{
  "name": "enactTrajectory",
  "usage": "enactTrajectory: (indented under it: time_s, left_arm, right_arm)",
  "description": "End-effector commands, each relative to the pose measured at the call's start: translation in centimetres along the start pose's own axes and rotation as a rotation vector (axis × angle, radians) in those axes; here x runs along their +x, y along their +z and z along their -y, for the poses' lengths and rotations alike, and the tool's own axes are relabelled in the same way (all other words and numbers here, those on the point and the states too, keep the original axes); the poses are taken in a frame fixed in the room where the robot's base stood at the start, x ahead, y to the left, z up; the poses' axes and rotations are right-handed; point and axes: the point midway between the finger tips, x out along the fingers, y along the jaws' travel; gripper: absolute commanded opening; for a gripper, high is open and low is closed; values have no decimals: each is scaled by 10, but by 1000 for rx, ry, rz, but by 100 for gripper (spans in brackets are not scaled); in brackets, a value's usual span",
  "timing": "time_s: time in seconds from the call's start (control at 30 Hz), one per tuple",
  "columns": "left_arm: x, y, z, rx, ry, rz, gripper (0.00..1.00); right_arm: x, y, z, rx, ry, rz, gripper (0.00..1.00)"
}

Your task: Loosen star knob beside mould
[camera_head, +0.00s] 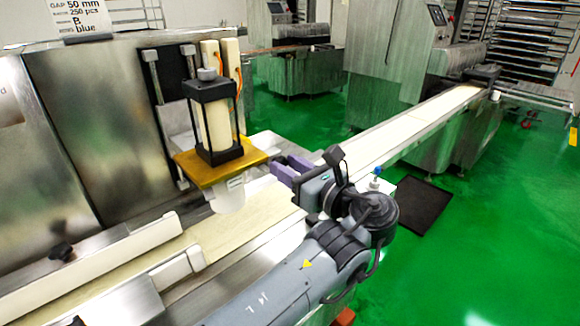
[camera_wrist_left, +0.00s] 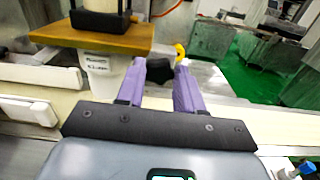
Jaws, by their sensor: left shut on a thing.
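The black star knob (camera_wrist_left: 162,51) shows between the purple fingers of my left gripper (camera_wrist_left: 160,70) in the left wrist view. It sits just right of the white mould (camera_wrist_left: 103,84), which hangs under the brass-coloured plate (camera_wrist_left: 95,36). In the head view the mould (camera_head: 229,194) is below the plate (camera_head: 194,174), and my left gripper (camera_head: 283,170) reaches in from the right at the plate's right corner. The gripper is shut on the star knob. The fingers hide part of the knob, and I cannot tell its turn. My right gripper is not in view.
The cream conveyor belt (camera_head: 246,228) runs under the mould, with a white guide rail (camera_head: 108,262) at the left. A black-framed cylinder unit (camera_head: 213,120) stands on the plate. A blue-topped button (camera_head: 377,171) is behind my left wrist. Green floor lies at the right.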

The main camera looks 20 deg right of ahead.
Motion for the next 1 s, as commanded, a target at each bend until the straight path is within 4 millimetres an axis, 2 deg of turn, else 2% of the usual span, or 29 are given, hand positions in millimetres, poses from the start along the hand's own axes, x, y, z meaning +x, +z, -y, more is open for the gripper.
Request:
enactTrajectory:
  time_s: [0.47,1.0]
  left_arm:
    - [1,-1,-2,-435,2,0,6]
    - [1,-4,-4,-951,3,1,6]
  right_arm:
    - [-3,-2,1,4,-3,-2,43]
    - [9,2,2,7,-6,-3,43]
